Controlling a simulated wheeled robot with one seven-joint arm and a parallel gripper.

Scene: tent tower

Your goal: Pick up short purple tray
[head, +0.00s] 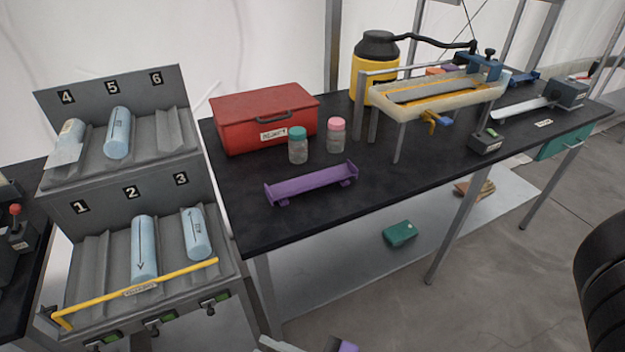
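The short purple tray (311,184) lies on the black table (290,222), near its front edge and left of the middle. It is a long, shallow trough with raised ends and small feet, set at a slant with its right end farther back. It looks empty and nothing covers it.
Behind the tray stand a red box (262,118), a teal-lidded jar (298,148) and a pink-lidded jar (336,137). A numbered rack (105,215) with blue cylinders stands left.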

